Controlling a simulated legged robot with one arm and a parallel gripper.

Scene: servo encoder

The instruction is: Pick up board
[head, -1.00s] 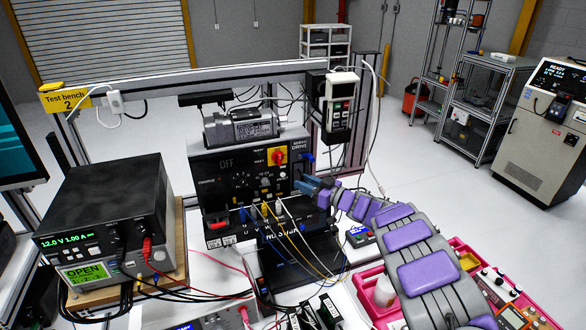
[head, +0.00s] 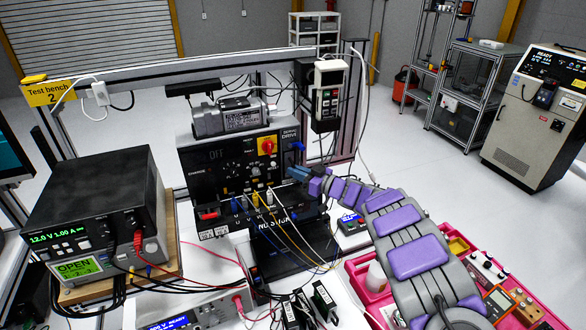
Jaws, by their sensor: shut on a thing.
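My gripper (head: 305,178) is small in the head view, at the end of my grey and purple arm. It points left at the lower right front of the black servo drive (head: 215,168). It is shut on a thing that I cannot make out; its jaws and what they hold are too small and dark. I cannot pick out the board with certainty. A black unit with white lettering (head: 268,238) stands just below and left of the gripper, in front of the drive, with coloured leads crossing it.
A black power supply (head: 95,200) stands at the left on a wooden board. A motor (head: 232,118) sits on the drive. A pendant (head: 328,95) hangs from the frame. A pink tray (head: 375,275) lies under my arm. Loose leads cross the bench; open floor lies behind.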

